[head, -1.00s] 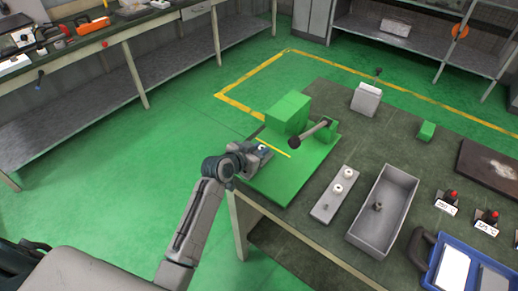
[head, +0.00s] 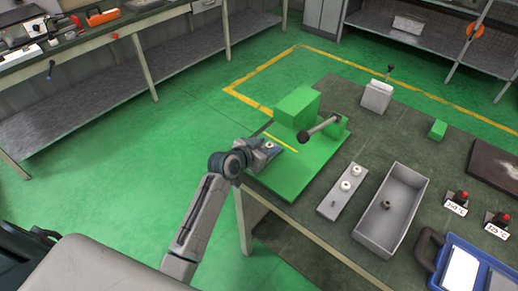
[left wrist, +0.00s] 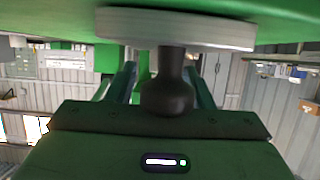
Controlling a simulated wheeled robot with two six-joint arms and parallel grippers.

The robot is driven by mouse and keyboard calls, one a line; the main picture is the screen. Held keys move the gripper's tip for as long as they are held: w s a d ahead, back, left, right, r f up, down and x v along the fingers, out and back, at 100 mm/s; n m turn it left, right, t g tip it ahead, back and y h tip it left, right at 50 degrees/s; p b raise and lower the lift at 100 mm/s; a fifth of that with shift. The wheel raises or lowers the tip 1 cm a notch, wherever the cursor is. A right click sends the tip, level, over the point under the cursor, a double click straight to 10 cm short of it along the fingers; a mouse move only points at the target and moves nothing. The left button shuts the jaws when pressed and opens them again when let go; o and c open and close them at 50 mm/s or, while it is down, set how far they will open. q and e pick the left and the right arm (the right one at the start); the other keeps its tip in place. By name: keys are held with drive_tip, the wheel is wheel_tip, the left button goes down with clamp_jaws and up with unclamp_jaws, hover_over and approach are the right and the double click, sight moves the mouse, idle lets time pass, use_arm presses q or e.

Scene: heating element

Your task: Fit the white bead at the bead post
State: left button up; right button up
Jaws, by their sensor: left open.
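In the head view the bead is a small white spot at the gripper, mostly hidden. I cannot tell which part is the bead post. My right gripper is not in view.
A green block (head: 298,105) and a slanted grey rod (head: 322,129) stand on the plate behind the gripper. To the right are a grey strip (head: 333,202) with two white pieces, a grey tray (head: 370,228) and a blue case (head: 448,248). Green floor lies open to the left.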

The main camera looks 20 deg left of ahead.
use_arm(q)
drive_tip(key=b+v, duration=0.1)
drive_tip(key=v, duration=0.8)
drive_tip(key=shift+f+b, duration=0.1)
drive_tip(key=shift+b, duration=0.3)
drive_tip(key=shift+v, duration=0.8)
drive_tip(key=shift+w, duration=0.1)
